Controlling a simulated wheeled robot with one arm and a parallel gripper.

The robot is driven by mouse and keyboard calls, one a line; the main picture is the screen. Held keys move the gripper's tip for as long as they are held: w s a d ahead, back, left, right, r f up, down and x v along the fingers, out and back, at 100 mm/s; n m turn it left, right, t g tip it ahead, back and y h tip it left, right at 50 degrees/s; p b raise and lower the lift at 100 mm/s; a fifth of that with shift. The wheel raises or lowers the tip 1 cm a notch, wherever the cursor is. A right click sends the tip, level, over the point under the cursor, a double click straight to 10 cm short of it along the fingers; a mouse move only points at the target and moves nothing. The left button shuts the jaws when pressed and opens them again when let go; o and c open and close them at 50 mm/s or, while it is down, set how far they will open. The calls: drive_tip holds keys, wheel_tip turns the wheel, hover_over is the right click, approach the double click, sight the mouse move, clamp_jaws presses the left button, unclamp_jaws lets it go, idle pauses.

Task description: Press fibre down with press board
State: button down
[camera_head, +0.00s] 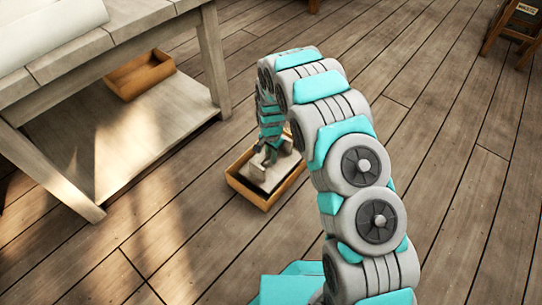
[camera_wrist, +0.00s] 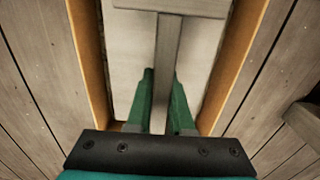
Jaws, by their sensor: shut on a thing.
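A wooden box (camera_head: 240,191) with low orange-brown walls stands on the floor. Its wall also shows in the wrist view (camera_wrist: 89,55). Inside lies the press board (camera_head: 266,178), a flat pale-grey plate with a grey wooden handle on top. In the wrist view, the handle (camera_wrist: 167,50) runs away from me to a crosspiece, over the pale plate. My gripper (camera_wrist: 164,80) is shut on the handle, with one green finger on each side. I cannot make out fibre; the board seems to cover most of the box's inside.
A wooden table (camera_head: 65,60) stands at the left, with a low shelf (camera_head: 125,150) holding another open wooden box (camera_head: 140,75). A wooden stand with a small sign (camera_head: 517,32) is at the far right. The plank floor around the box is otherwise clear.

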drive_tip(key=shift+f+b, duration=0.4)
drive_tip(key=shift+f, duration=1.85)
idle(1.9)
drive_tip(key=shift+s, duration=0.1)
drive_tip(key=shift+r+p, duration=1.25)
drive_tip(key=shift+r, duration=4.55)
